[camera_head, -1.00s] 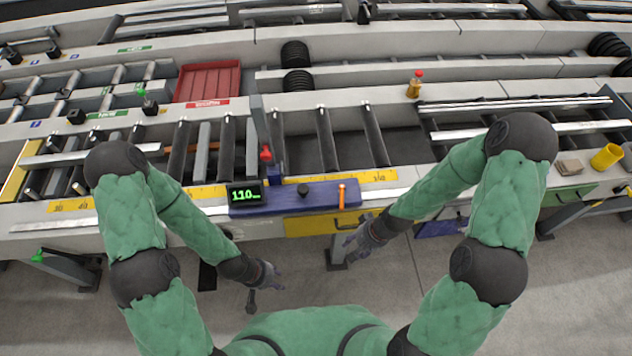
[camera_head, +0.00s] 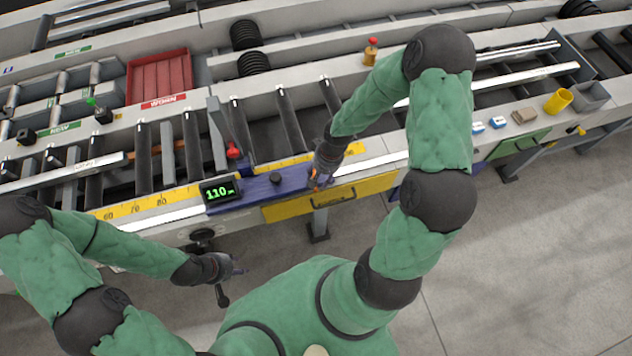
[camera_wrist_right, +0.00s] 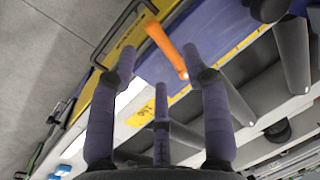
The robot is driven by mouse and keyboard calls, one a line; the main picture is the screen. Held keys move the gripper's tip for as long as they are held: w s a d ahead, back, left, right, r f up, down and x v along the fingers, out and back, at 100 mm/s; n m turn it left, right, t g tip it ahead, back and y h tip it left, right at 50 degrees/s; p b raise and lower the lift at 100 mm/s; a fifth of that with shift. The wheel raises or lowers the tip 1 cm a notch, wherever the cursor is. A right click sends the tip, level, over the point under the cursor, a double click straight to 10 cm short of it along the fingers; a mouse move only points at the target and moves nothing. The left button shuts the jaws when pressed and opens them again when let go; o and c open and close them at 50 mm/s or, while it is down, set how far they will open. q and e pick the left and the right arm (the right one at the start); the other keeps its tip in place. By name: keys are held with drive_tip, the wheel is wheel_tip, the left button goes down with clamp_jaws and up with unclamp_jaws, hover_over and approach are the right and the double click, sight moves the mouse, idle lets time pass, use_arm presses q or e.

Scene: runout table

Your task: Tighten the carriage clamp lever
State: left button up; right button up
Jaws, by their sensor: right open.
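The orange clamp lever (camera_wrist_right: 166,50) stands out from the blue carriage (camera_head: 258,190) on the front rail. In the head view my right gripper (camera_head: 317,182) is over the carriage's right end and mostly hides the lever. I cannot tell how deep the lever lies between the fingers. My left gripper (camera_head: 236,266) hangs low in front of the table, away from the carriage; its fingers are too small to judge.
A yellow drawer front (camera_head: 350,192) with a dark handle is below. A yellow cup (camera_head: 558,101) stands far right.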

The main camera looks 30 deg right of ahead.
drive_tip(key=f, duration=0.1)
drive_tip(key=f+b, duration=0.1)
drive_tip(key=f, duration=0.1)
drive_tip(key=a+f, duration=0.1)
drive_tip(key=f, duration=0.1)
drive_tip(key=shift+w, duration=0.2)
clamp_jaws()
